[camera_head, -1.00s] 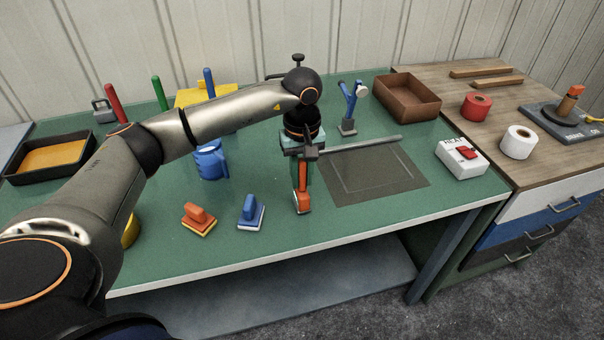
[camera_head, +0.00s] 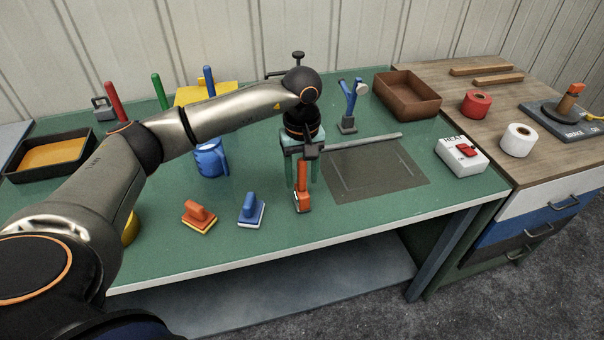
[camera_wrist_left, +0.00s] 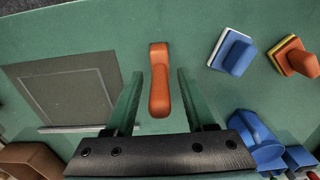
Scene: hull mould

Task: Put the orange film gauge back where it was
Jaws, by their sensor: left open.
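The orange film gauge (camera_head: 302,199), with an upright orange handle, stands on the green bench top near its front edge. It also shows in the left wrist view (camera_wrist_left: 159,82), where its handle lies between the two fingers with a gap on each side. My left gripper (camera_head: 302,176) points down over it and is open, its green fingers apart (camera_wrist_left: 160,74). The gauge's base is largely hidden by its handle in the wrist view. My right gripper is in no view.
Left of the gauge stand a blue-handled tool (camera_head: 251,211) and an orange-handled one with a yellow edge (camera_head: 199,217). A blue jug (camera_head: 210,160) is behind them. A dark flat plate (camera_head: 375,173) with a grey bar (camera_head: 385,138) lies to the right.

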